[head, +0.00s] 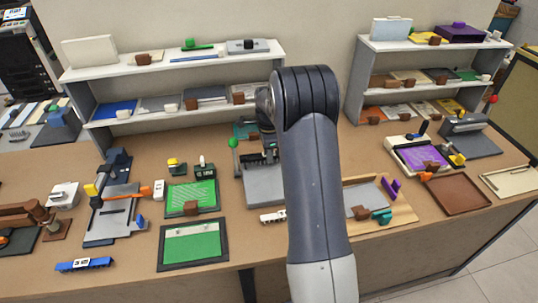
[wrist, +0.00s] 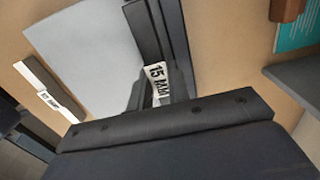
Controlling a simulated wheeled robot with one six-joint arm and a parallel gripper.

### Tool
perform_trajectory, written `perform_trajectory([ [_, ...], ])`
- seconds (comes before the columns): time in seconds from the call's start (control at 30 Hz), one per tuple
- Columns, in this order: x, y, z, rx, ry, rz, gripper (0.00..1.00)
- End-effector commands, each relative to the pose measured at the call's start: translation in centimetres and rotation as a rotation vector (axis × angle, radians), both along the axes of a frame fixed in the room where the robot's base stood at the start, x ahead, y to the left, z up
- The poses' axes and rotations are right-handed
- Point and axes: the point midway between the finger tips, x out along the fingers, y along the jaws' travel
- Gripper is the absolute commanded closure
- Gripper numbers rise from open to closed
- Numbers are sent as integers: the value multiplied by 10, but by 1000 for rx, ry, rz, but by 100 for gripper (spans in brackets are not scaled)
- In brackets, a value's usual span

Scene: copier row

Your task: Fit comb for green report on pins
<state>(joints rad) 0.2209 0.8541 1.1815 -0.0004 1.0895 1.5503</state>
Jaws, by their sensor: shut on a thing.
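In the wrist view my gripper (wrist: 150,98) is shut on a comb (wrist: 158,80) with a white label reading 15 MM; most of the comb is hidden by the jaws. It is over the dark bar (wrist: 160,30) of the grey binding machine (wrist: 88,48); I cannot tell whether it touches the pins. In the head view this machine (head: 263,186) has a green-knobbed lever, and my arm hides its right part and the gripper. Green report sheets (head: 190,196) lie in a dark tray left of the machine, with a second green set (head: 194,243) in front.
A white labelled comb (head: 272,216) lies in front of the machine and a blue one (head: 84,264) at the front left. Another machine (head: 115,205) stands left. A wooden board (head: 398,212) with a grey sheet lies right. Loaded shelves (head: 185,60) line the back.

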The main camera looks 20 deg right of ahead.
Motion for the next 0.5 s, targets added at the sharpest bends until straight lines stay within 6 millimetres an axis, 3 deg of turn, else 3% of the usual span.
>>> perform_trajectory([
  [0.03, -6, 1, -10, 5, 26, 0, 100],
  [0.5, -5, 1, 23, 4, 22, 0, 100],
])
